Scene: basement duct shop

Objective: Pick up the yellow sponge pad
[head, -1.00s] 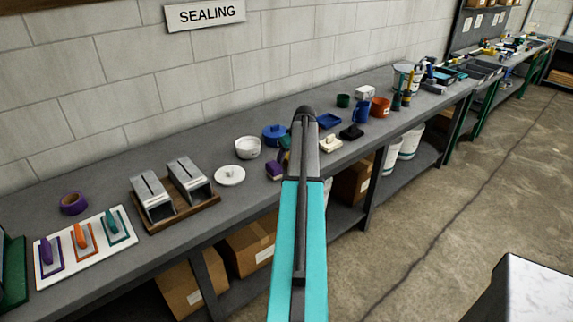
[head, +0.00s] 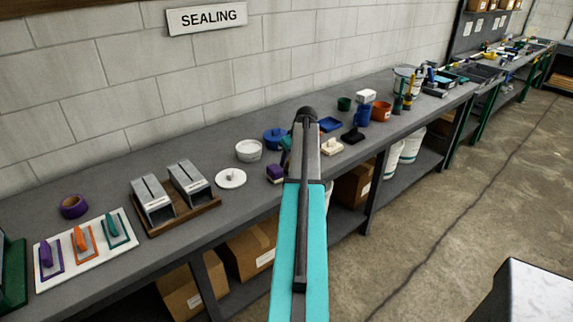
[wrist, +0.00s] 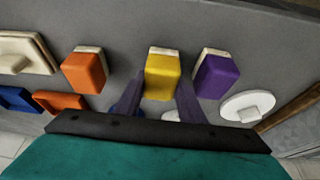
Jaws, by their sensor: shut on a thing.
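The yellow sponge pad (wrist: 161,72) is a yellow block with a pale layer along its far edge, in the middle of the wrist view. My gripper (wrist: 157,92) has its two purple fingers on either side of the pad and is shut on it. Whether the pad is clear of the bench I cannot tell. In the head view my arm hides the yellow pad and most of the gripper.
A purple sponge pad (wrist: 216,74) lies close to the right of the yellow one, an orange pad (wrist: 85,71) to the left. A white round lid (wrist: 246,107) lies further right. In the head view the grey bench (head: 112,190) holds a white bowl (head: 248,151) and a blue pot (head: 275,138).

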